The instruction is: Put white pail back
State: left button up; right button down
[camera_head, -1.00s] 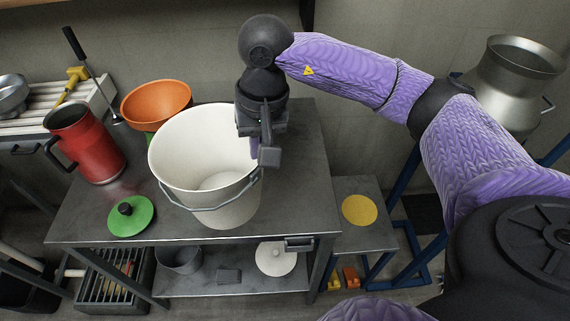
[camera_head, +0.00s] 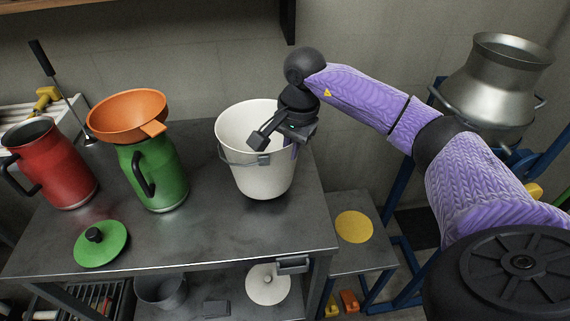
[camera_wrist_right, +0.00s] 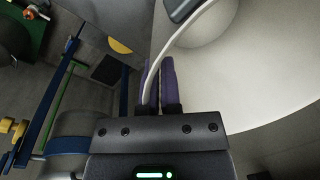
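The white pail (camera_head: 262,172) is upright at the right part of the dark metal table (camera_head: 215,235), its base at or very near the top; I cannot tell whether it touches. Its wire handle with a grey grip hangs over the front. My right gripper (camera_head: 293,150) is at the pail's right rim. In the right wrist view, the purple fingers of the right gripper (camera_wrist_right: 159,85) stand on either side of the rim of the pail (camera_wrist_right: 255,75), closed on it. My left gripper is not in view.
A green jug (camera_head: 165,180) with an orange funnel (camera_head: 125,112) on top stands left of the pail. A red jug (camera_head: 55,165) and a green lid (camera_head: 100,245) are further left. A steel milk can (camera_head: 495,85) stands at the right.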

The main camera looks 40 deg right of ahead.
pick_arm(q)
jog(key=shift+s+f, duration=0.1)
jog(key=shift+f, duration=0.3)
pick_arm(e)
notch_tip(320, 180, down, 3)
pick_arm(q)
jog(key=shift+b, duration=0.35)
pick_arm(e)
jog(key=c, duration=1.2)
grip_release()
jog(key=shift+f, duration=0.15)
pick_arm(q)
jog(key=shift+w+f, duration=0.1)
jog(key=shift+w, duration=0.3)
pick_arm(e)
jog(key=o, duration=0.4)
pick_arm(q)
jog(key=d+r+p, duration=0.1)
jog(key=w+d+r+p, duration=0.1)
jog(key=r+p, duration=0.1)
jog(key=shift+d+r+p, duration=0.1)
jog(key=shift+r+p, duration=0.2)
pick_arm(e)
jog(key=r, duration=0.4)
jog(key=s+r, duration=0.1)
jog(key=r, duration=0.7)
jog(key=shift+s+d+r, duration=0.15)
jog(key=shift+s+d, duration=0.05)
